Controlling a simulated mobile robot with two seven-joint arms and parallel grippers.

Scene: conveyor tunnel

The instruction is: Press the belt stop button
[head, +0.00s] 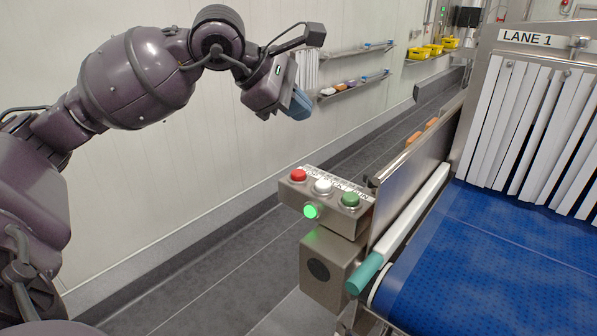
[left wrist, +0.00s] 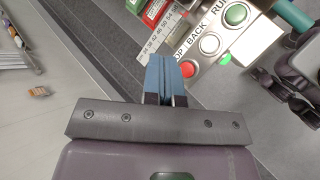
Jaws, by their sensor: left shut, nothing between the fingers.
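A steel control box (head: 332,222) at the conveyor's near corner carries a red button (head: 298,175), a white button (head: 322,186) and a green button (head: 350,199) in a row. A green lamp (head: 311,210) glows on its front face. My left gripper (head: 302,104), with blue fingertips, is shut and empty. It hangs in the air above the box, apart from the buttons. In the left wrist view the fingertips (left wrist: 168,78) appear just left of the red button (left wrist: 188,68), partly overlapping the label strip; "BACK" and "RUN" labels show. My right gripper is not in view.
The blue conveyor belt (head: 480,260) runs under a white strip curtain (head: 530,130) marked "LANE 1". A teal-ended roller or bar (head: 364,274) lies along its near edge. Wall shelves (head: 350,88) hold small items behind. The space between gripper and box looks clear.

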